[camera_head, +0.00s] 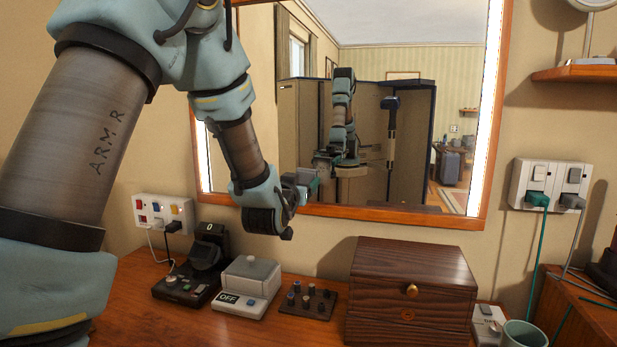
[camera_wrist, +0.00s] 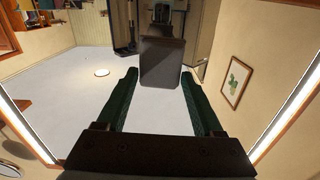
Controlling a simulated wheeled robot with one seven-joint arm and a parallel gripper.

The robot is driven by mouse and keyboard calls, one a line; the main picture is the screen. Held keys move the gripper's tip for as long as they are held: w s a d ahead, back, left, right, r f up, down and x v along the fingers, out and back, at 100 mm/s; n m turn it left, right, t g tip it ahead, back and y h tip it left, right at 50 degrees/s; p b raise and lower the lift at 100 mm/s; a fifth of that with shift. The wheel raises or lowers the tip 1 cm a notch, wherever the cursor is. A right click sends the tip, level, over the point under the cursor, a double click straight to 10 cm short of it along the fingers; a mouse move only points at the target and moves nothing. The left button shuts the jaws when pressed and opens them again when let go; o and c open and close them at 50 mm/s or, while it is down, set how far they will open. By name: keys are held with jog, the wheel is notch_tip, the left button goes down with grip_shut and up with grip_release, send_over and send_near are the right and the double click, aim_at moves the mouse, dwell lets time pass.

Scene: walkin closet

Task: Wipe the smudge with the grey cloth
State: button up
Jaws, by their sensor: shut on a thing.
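My gripper (camera_head: 303,186) is in front of the lower left part of the mirror (camera_head: 370,60) in the head view. Its dark green fingers show in the wrist view (camera_wrist: 160,78), shut on a dark grey, flat, squarish thing that I take for the grey cloth (camera_wrist: 161,63). The cloth is held at the fingertips, facing the mirror. I cannot tell whether it touches the glass. I cannot make out the smudge for certain in either view. A small pale oval (camera_wrist: 102,72) in the wrist view may be a ceiling light.
The wooden counter below holds a black device (camera_head: 190,275), a white box marked OFF (camera_head: 247,290), a knob panel (camera_head: 307,300), a wooden box (camera_head: 411,290) and a cup (camera_head: 524,335). Outlets (camera_head: 163,213) are left of the mirror. A lit strip edges the mirror's right side.

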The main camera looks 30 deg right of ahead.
jog(key=shift+p+x, duration=1.1)
jog(key=shift+x, duration=2)
jog(key=shift+b+x, duration=0.3)
jog(key=shift+x, duration=0.65)
jog(key=shift+s+d+b, duration=0.8)
jog(key=shift+s+d, duration=0.6)
jog(key=shift+s, duration=0.05)
jog(key=shift+w+b, duration=0.1)
jog(key=shift+b, duration=0.35)
